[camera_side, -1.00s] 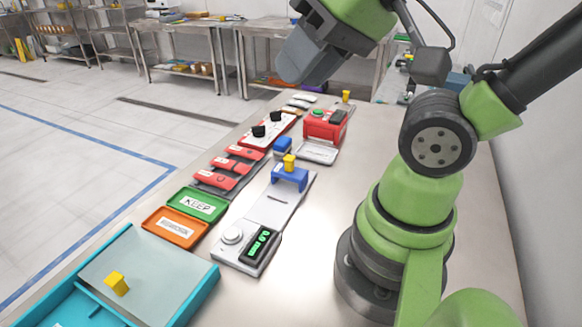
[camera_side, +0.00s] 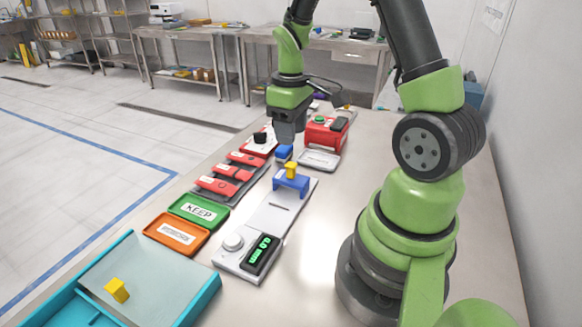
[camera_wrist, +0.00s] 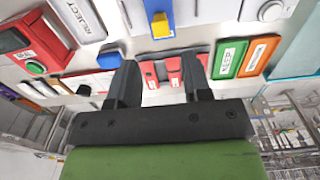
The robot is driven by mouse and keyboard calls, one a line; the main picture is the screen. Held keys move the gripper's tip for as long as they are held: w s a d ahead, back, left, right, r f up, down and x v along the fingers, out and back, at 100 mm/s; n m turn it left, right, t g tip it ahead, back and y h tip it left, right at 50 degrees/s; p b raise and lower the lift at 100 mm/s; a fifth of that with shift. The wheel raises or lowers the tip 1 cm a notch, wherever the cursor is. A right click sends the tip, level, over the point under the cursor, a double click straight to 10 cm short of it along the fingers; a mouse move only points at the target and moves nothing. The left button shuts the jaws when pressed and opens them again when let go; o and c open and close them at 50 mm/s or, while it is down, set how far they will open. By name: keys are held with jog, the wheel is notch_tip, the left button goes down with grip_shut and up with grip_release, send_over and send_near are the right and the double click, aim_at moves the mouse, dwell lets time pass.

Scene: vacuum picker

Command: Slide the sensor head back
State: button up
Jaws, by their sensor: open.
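The sensor head looks to be the blue bridge (camera_side: 291,183) with an upright yellow knob (camera_side: 291,168) on top. It straddles a long pale base (camera_side: 268,213) with a round knob and a lit green display at its near end. In the wrist view the blue bridge (camera_wrist: 157,8) and its yellow knob (camera_wrist: 162,24) show at the top middle, beyond my fingertips. My gripper (camera_side: 287,138) hangs above and behind the bridge in the side view, apart from it. In the wrist view my gripper (camera_wrist: 161,70) has its fingers spread, with nothing held between them.
A blue block (camera_side: 284,153) sits just behind the bridge. A red box (camera_side: 326,132) with a green button stands behind right, with a pale tray (camera_side: 318,160) before it. Red pieces (camera_side: 226,174), a green KEEP tray (camera_side: 199,210) and an orange tray (camera_side: 176,236) lie left.

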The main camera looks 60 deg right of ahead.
aim_at(291, 167)
notch_tip(291, 167, down, 10)
jog(key=shift+r, duration=0.2)
jog(key=shift+a, duration=0.1)
grip_shut()
